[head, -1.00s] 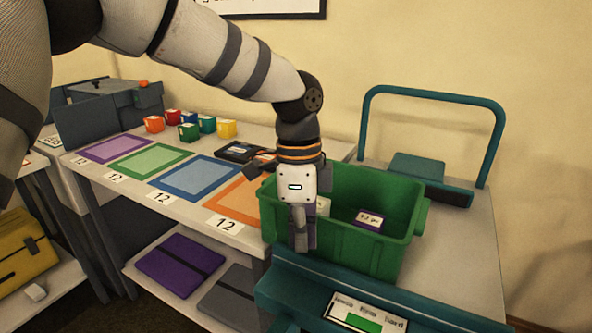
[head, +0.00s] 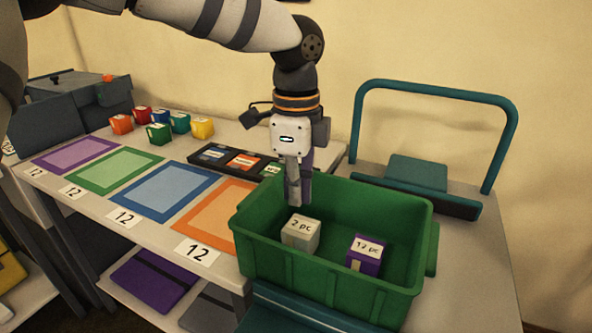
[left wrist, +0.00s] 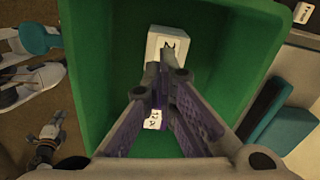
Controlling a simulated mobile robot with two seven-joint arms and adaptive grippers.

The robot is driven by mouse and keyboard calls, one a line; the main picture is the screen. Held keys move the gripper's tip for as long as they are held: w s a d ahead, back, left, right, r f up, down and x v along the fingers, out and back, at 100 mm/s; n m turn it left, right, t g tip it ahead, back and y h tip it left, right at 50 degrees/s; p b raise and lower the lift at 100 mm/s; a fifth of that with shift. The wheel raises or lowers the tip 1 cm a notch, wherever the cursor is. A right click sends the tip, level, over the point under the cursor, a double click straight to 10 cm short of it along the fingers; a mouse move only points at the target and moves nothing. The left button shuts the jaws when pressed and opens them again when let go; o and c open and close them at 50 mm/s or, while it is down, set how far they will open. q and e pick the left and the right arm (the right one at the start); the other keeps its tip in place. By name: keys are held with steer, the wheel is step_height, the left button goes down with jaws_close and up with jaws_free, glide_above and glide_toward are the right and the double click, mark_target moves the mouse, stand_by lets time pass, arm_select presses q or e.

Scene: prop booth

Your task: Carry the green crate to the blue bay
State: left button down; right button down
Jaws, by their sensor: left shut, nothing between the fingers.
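The green crate (head: 330,275) stands at the right end of the table, upright. It holds a grey-white box (head: 301,232) marked 2 pc and a purple box (head: 367,257) marked 12 pc. The blue bay (head: 168,192) is a bare blue-framed rectangle on the table, left of the crate. My left gripper (head: 297,198) is shut and empty, pointing down over the crate's far left part. In the left wrist view its fingers lie over the crate (left wrist: 95,65), partly hiding the boxes. What seems to be my right gripper (left wrist: 45,142) shows small at lower left there, its jaws unclear.
An orange bay (head: 222,212) lies between the blue bay and the crate, with green and purple bays farther left. A black tray (head: 240,160) and several coloured blocks (head: 158,133) stand behind the bays. A teal hoop handle (head: 436,88) rises behind the crate's right.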

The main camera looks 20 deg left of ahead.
mark_target(274, 206)
arm_select(q)
step_height(274, 206, down, 4)
steer(key=shift+f, duration=0.1)
steer(key=a, duration=0.4)
steer(key=shift+s+f, duration=0.1)
steer(key=shift+s, duration=0.15)
arm_select(e)
steer(key=shift+w+r, duration=0.25)
steer(key=shift+w, duration=0.1)
